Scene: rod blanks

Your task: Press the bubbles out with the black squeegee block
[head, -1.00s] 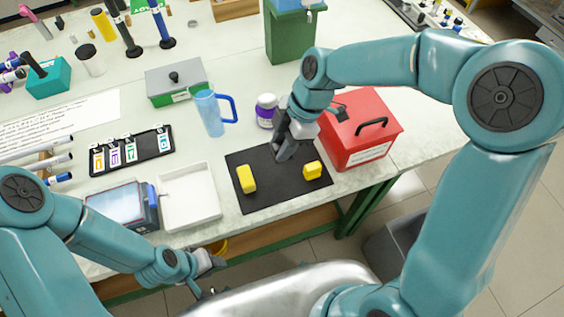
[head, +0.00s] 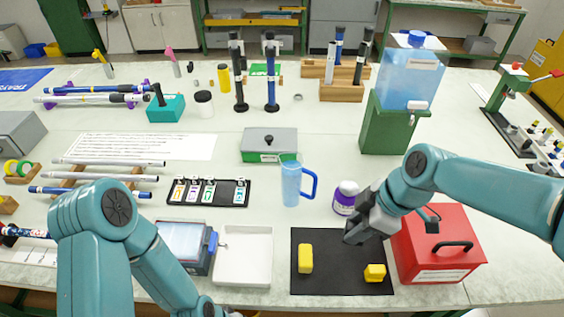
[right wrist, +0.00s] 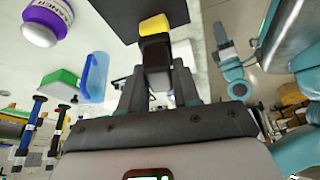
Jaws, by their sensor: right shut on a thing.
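My right gripper (head: 356,234) is over the back part of a black mat (head: 325,283). In the right wrist view it is shut on a dark block (right wrist: 156,53), which matches the black squeegee block. A yellow piece (right wrist: 154,25) shows just past the block's end; I cannot tell if they touch. A tablet-like panel (head: 183,243) with a pale face and blue side part lies left of the white tray (head: 243,282); bubbles on it are too small to tell. My left gripper is almost wholly below the head view's lower edge.
Two yellow blocks (head: 305,258) (head: 375,272) lie on the mat. A red box (head: 425,262) stands close right of it. A purple-labelled jar (head: 345,197) and a blue mug (head: 291,184) stand behind. A black rack of tags (head: 207,192) lies behind the panel.

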